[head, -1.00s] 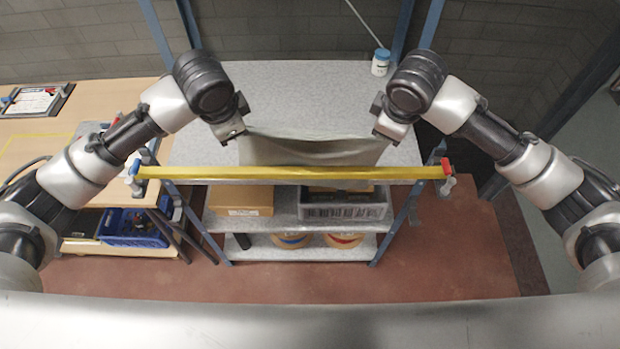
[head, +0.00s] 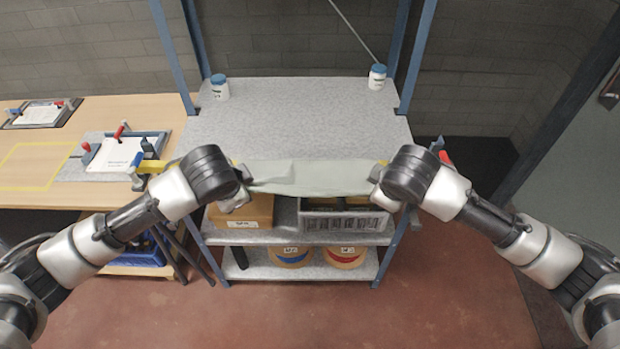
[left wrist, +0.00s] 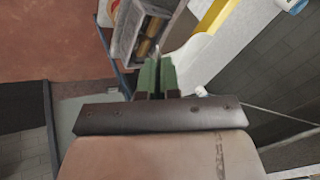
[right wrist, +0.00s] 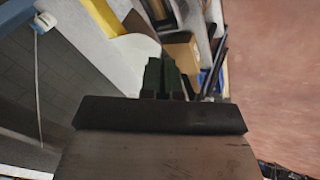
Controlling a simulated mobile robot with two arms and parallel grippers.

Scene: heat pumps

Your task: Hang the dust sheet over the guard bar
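The pale grey-green dust sheet (head: 310,178) is stretched between my two grippers on the near side of the shelf top. It hides the middle of the yellow guard bar (head: 152,167); I cannot tell where they touch. In the left wrist view the sheet (left wrist: 193,60) runs from the fingers towards the bar (left wrist: 213,16). The right wrist view also shows the sheet (right wrist: 133,48) and the bar (right wrist: 100,16). My left gripper (head: 243,186) is shut on the sheet's left end. My right gripper (head: 378,183) is shut on its right end.
Two white jars with blue lids (head: 219,88) (head: 377,77) stand at the back of the grey shelf top (head: 300,120). Below are a cardboard box (head: 240,212), a grey crate (head: 343,222) and two spools. A wooden table (head: 85,190) is at left. The red floor in front is clear.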

